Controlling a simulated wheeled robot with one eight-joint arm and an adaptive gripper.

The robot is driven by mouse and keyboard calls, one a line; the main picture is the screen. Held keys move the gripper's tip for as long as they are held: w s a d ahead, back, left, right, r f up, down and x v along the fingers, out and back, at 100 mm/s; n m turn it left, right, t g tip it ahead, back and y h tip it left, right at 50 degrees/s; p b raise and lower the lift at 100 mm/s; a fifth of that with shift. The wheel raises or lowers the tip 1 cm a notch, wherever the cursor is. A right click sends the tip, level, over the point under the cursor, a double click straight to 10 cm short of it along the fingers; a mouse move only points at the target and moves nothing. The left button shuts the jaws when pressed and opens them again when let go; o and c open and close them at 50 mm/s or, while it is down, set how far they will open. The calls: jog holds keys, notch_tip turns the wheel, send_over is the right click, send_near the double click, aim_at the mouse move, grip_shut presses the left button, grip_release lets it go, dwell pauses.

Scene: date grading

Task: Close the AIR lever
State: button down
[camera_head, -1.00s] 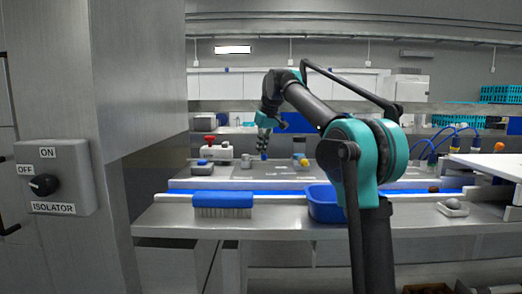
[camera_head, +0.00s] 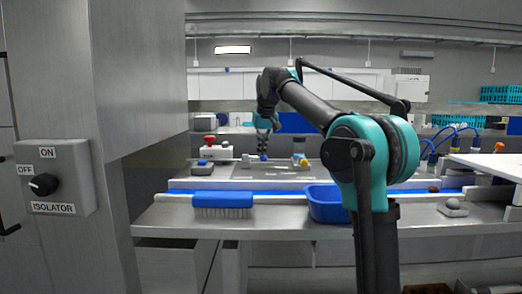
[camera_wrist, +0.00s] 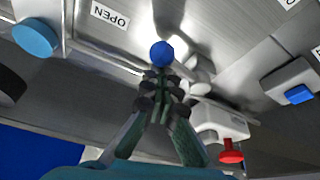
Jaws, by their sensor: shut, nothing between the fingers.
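A lever with a round blue knob (camera_wrist: 161,53) stands on a metal panel in the wrist view. An upside-down OPEN label (camera_wrist: 110,16) is on the panel beside it. I cannot read an AIR label. My gripper (camera_wrist: 164,78) is shut and empty, its fingertips right by the blue knob; whether they touch it I cannot tell. In the head view my gripper (camera_head: 263,146) points down at the bench's back, just above the blue knob (camera_head: 263,157). The lever's stem is partly hidden by the fingers in the wrist view.
A white box with a red button (camera_wrist: 230,154) and a grey box with a blue button (camera_wrist: 300,94) lie right of the fingers. A blue-handled brush (camera_head: 222,199) and blue tub (camera_head: 326,208) stand at the front. The ISOLATOR box (camera_head: 55,178) is on the left wall.

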aim_at(261, 157)
jog(key=m, duration=0.1)
jog(key=s+m, duration=0.1)
jog(key=s+m+h, duration=0.1)
jog(key=shift+a+m, duration=0.25)
jog(key=shift+m, duration=0.15)
jog(key=m, duration=0.1)
jog(key=s+a+m+h, duration=0.1)
jog(key=m, duration=0.1)
jog(key=shift+s+m+h, duration=0.3)
jog(key=m, duration=0.1)
jog(key=s+a+m, duration=0.1)
jog(key=m, duration=0.1)
jog(key=m+h, duration=0.1)
jog(key=shift+s+a+g, duration=0.25)
jog(key=shift+a+g, duration=0.1)
jog(key=shift+g, duration=0.05)
jog(key=shift+s+a+m, duration=0.25)
jog(key=shift+a+m, duration=0.15)
jog(key=shift+a, duration=0.35)
jog(key=w+d, duration=0.1)
jog(key=d, duration=0.1)
jog(key=w+d+r, duration=0.1)
jog(key=shift+w+d, duration=0.15)
jog(key=shift+d, duration=0.2)
jog(key=a+v, duration=0.1)
jog(key=v, duration=0.8)
jog(key=shift+a+r, duration=0.25)
jog(key=shift+r, duration=0.05)
